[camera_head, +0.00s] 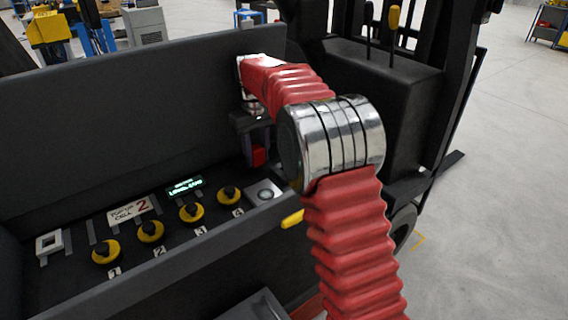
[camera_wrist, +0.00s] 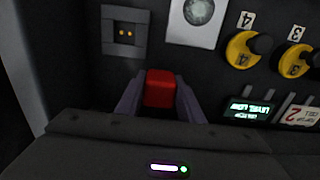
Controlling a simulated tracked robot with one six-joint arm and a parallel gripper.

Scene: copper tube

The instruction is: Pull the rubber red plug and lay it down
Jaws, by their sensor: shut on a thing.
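The red plug (camera_head: 258,155) is a small red block held between the fingers of my gripper (camera_head: 257,142), which is shut on it. In the wrist view the plug (camera_wrist: 160,88) sits between the two purple-grey fingertips (camera_wrist: 159,100). A dark grey square socket (camera_wrist: 126,33) with two small orange contacts shows just beyond the plug in the wrist view, with nothing in it. The plug appears apart from this socket; its exact height over the panel I cannot tell. In the head view the socket is hidden.
A dark panel carries several yellow knobs (camera_head: 193,212), a green-lit display (camera_head: 185,187), a grey box with a round button (camera_head: 262,192) and a white-framed square fitting (camera_head: 50,243). A tall back wall (camera_head: 130,110) and a front rim (camera_head: 160,270) bound the panel.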

